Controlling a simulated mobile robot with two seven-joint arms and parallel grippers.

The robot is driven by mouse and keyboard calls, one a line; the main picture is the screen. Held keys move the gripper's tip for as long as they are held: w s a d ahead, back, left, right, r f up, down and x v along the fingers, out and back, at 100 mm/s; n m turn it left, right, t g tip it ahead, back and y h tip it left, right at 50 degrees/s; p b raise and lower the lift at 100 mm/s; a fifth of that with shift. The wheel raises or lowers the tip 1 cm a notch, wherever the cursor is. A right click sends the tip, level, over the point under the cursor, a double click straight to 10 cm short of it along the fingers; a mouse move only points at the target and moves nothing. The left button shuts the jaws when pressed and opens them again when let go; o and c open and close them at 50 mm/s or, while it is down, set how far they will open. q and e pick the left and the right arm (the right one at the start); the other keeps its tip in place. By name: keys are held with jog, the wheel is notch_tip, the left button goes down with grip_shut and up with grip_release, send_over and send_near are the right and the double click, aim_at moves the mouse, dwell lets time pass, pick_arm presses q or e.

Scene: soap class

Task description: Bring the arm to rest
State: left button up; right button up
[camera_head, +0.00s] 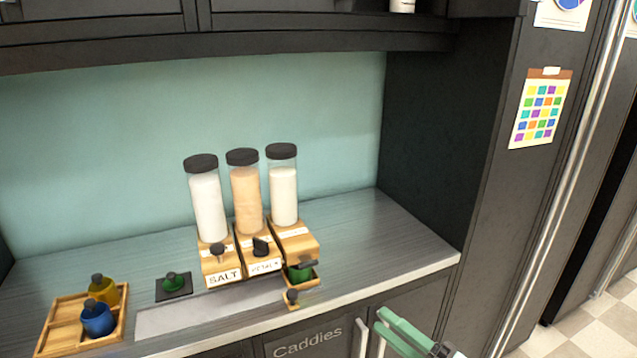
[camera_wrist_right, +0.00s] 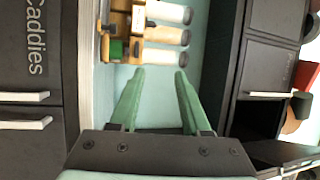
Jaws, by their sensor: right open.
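My right gripper (camera_head: 392,332) is at the bottom of the head view, in front of the counter edge and the cabinet marked "Caddies". In the right wrist view its two green fingers (camera_wrist_right: 158,98) are spread apart with nothing between them. The dispensers on the counter lie beyond the fingertips, apart from them. My left gripper is in neither view.
Three dispensers with black lids (camera_head: 243,195) stand on the counter (camera_head: 400,245). A wooden tray (camera_head: 60,333) holds a yellow bottle (camera_head: 104,289) and a blue bottle (camera_head: 97,318).

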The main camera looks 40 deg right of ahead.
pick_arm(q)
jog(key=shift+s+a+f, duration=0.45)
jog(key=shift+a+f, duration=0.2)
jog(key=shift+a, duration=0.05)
pick_arm(e)
jog(key=s+a+f+n+g, duration=0.2)
jog(key=a+f+n+g, duration=0.3)
jog(key=f, duration=0.8)
jog(key=s+a+f+n+g+h, duration=0.1)
jog(key=a+f+n+g, duration=0.4)
jog(key=a+f+n, duration=0.7)
notch_tip(320, 180, down, 2)
jog(key=shift+s+a+f, duration=0.1)
jog(key=shift+s+a, duration=0.25)
jog(key=shift+a, duration=0.75)
